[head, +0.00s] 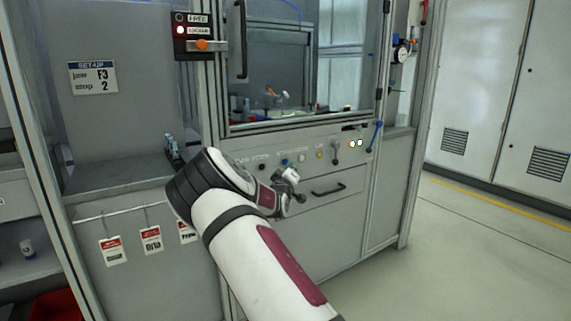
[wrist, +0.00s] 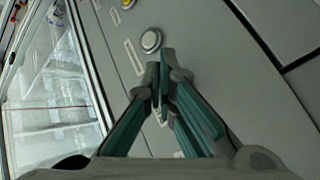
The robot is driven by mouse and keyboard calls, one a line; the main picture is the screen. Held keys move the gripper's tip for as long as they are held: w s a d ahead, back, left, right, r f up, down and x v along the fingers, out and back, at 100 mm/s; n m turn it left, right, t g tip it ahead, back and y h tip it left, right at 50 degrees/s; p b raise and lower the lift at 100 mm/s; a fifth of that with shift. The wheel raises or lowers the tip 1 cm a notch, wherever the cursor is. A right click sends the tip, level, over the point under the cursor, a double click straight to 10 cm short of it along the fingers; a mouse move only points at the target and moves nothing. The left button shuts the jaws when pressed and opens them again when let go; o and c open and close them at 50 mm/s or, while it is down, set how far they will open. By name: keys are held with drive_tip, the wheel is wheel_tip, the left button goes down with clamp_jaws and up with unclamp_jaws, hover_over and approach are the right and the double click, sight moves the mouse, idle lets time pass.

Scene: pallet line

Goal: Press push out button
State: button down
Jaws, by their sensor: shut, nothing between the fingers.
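The control panel (head: 345,145) on the machine front carries a row of small buttons. A pale round button (wrist: 151,40) with a grey rim shows in the wrist view, with a yellow button (wrist: 128,4) at the top edge; the yellow one also shows in the head view (head: 319,155). A blue button (head: 285,163) sits farther left in the head view. The labels are too small or blurred for me to tell which is push out. My gripper (wrist: 165,64) is shut and empty, its fingertips close beside the pale button in the picture; contact cannot be told. The fingers hide part of the panel.
A drawer handle (head: 328,189) sticks out below the panel. A lever with a blue knob (head: 378,126) stands at its right. The glass window (head: 285,75) is above. The floor to the right is clear.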

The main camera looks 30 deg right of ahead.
drive_tip(key=shift+w, duration=0.15)
idle(0.4)
drive_tip(key=shift+w, duration=0.25)
drive_tip(key=shift+w, duration=0.45)
idle(0.7)
drive_tip(key=shift+s+b, duration=0.15)
drive_tip(key=shift+b, duration=0.15)
drive_tip(key=shift+s, duration=0.7)
drive_tip(key=shift+s+b, duration=0.65)
drive_tip(key=shift+s, duration=1.85)
drive_tip(key=shift+d, duration=0.1)
